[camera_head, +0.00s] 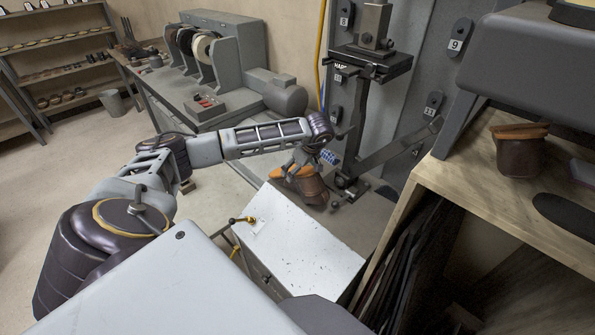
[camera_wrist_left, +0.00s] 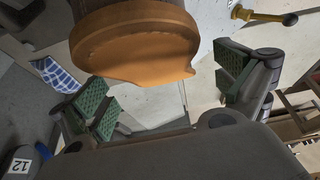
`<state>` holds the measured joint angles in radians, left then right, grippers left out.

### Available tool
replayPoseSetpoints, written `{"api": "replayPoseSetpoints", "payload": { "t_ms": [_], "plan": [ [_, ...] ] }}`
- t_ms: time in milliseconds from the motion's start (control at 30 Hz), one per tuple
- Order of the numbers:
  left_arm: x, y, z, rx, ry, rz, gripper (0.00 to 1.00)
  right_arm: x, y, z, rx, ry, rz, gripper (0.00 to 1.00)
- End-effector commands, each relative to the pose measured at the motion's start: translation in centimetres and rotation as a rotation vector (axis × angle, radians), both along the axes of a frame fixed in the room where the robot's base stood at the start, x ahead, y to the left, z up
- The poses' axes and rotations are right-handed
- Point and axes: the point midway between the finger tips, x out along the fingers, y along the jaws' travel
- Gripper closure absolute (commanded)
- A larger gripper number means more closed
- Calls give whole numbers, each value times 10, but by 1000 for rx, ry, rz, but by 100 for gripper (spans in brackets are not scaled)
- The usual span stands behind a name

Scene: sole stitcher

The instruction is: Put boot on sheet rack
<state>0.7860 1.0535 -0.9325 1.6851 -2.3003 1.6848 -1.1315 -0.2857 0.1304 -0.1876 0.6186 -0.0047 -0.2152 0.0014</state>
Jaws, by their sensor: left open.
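A brown boot (camera_head: 312,188) with an orange-tan sole is at the far end of a white-topped metal cabinet (camera_head: 290,240), sole up. In the left wrist view the boot's sole (camera_wrist_left: 140,45) fills the upper middle. My left gripper (camera_head: 303,160) is right over the boot. In the left wrist view my left gripper (camera_wrist_left: 168,92) is open, its green-padded fingers apart to either side of the sole's edge, with no clear contact. The wooden sheet rack (camera_head: 455,180) at the right holds dark upright sheets (camera_head: 405,265). My right gripper is not in view.
Another brown boot (camera_head: 520,155), sole up, and a dark flat sole (camera_head: 565,215) are on the rack's top. A grey machine stand (camera_head: 360,110) rises behind the cabinet.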

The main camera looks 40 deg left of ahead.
Motion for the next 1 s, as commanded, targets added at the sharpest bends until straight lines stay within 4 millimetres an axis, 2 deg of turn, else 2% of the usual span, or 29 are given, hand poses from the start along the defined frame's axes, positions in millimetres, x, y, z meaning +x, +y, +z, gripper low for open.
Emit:
{"api": "replayPoseSetpoints", "payload": {
  "t_ms": [367,600,800,1000],
  "plan": [
    [-2,-21,53,0,-6,-2,1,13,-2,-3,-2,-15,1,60],
    [-3,-33,80,0,-4,-1,1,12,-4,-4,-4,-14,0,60],
    [-4,-37,90,0,-2,0,1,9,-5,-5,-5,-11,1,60],
    [-5,-37,91,0,-1,1,1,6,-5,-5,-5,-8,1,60]
  ]
}}
